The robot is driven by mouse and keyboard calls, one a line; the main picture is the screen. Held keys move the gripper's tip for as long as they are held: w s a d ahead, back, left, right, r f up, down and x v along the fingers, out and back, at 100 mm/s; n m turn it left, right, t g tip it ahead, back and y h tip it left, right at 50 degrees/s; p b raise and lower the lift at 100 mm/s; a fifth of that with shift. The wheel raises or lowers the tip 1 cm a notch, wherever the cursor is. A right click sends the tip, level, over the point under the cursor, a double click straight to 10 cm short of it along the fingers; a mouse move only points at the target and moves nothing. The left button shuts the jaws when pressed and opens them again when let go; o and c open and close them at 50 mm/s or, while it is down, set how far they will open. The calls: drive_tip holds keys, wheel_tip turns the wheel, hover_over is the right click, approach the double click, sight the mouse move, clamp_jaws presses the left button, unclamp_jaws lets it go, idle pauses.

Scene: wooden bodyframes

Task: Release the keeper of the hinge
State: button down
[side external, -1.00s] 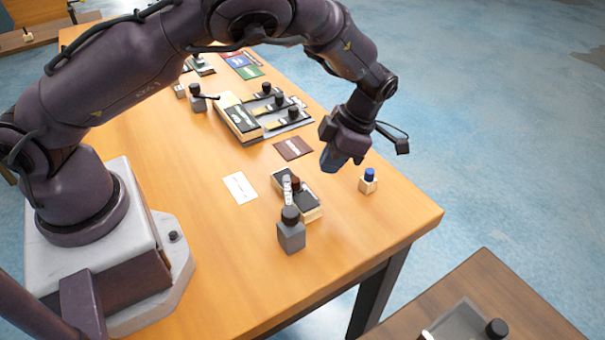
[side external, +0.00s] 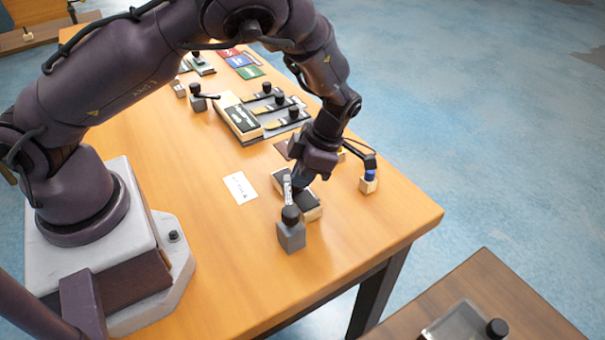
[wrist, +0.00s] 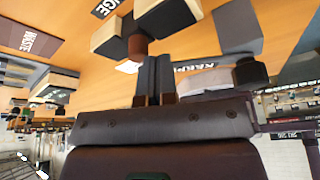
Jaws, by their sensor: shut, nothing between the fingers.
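The hinge looks to be a cream block with dark plates (side external: 309,205) near the front of the table. A brown peg (wrist: 138,46) stands at the gap between its two halves in the wrist view. My gripper (side external: 298,188) is low over the block and hides the peg in the side view. Its fingers (wrist: 156,62) are shut and empty, with tips close beside the peg; I cannot tell whether they touch. A grey post with a black knob (side external: 291,232) stands against the block's near end, with a pale strip (side external: 287,187) above it. I cannot tell which part is the keeper.
A white card (side external: 240,188) lies left of the block. Behind is a larger fixture with several black knobs (side external: 243,121). A second table (side external: 480,290) is at lower right.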

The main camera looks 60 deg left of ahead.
drive_tip(key=shift+s+a+n, duration=0.2)
drive_tip(key=shift+s+n, duration=0.05)
drive_tip(key=shift+n, duration=0.15)
drive_tip(key=shift+s+a+n+h, duration=0.2)
drive_tip(key=shift+s+n+h, duration=0.1)
drive_tip(key=shift+n, duration=0.1)
